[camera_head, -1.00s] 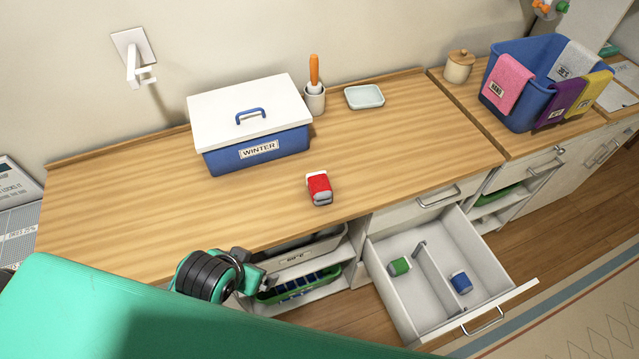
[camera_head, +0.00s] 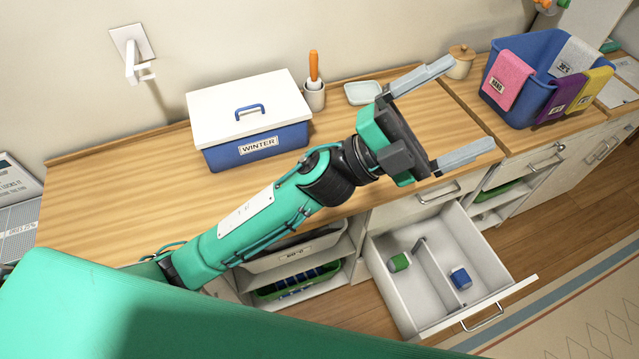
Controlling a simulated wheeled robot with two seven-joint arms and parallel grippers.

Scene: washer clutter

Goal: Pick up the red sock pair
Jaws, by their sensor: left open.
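The red sock pair is not visible now; my left arm covers the part of the wooden counter (camera_head: 110,210) where it lay in the earlier frame. My left gripper (camera_head: 458,110) is open and empty, its two grey fingers spread wide and pointing right. It is above the right part of the counter, in front of the small pale dish. My right gripper is not in view.
A blue WINTER box (camera_head: 255,148) with a white lid, an orange-handled tool in a cup (camera_head: 315,97) and a dish (camera_head: 362,93) stand behind my arm. An open drawer (camera_head: 430,318) holds green (camera_head: 399,262) and blue (camera_head: 461,278) rolls. A blue basket (camera_head: 530,75) with cloths stands right.

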